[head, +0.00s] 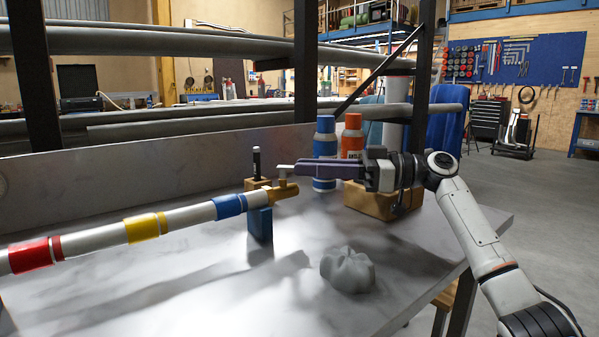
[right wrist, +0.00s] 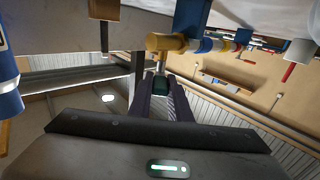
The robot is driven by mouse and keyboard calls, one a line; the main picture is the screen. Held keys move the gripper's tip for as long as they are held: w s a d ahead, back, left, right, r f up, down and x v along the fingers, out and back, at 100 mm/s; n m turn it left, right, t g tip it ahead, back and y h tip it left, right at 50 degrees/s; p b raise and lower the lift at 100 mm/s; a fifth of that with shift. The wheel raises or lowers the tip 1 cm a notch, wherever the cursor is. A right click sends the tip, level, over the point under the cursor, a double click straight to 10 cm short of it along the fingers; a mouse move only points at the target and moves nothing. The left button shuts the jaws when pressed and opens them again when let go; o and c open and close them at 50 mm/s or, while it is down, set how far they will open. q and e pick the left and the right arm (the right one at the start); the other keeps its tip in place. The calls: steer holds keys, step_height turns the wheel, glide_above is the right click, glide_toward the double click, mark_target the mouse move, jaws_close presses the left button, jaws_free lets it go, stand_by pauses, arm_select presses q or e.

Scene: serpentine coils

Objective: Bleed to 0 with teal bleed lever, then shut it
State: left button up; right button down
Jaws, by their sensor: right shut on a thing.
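A white pipe (head: 190,215) with red, yellow and blue bands runs in from the left and ends in a brass fitting (head: 286,191) on a blue support (head: 260,223). A short pale stem (head: 283,180) rises from the fitting. My right gripper (head: 288,169) reaches in from the right, at the top of this stem. In the right wrist view, its fingers (right wrist: 161,92) are shut on a dark teal piece, the bleed lever (right wrist: 161,84), just beside the brass fitting (right wrist: 165,43). The fingers hide most of the lever, and its angle is unclear. No readable gauge shows. My left gripper is out of view.
Blue (head: 325,138) and orange (head: 352,137) bottles stand behind my right gripper, near a tan box (head: 370,200). A black marker-like item (head: 256,161) stands behind the fitting. A grey crumpled lump (head: 347,269) lies in front. The table's front middle is clear.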

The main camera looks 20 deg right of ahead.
steer(key=shift+g, duration=0.3)
steer(key=c, duration=1.6)
jaws_free()
steer(key=shift+w+a, duration=0.1)
steer(key=shift+c, duration=0.2)
steer(key=v, duration=1)
steer(key=shift+f, duration=0.15)
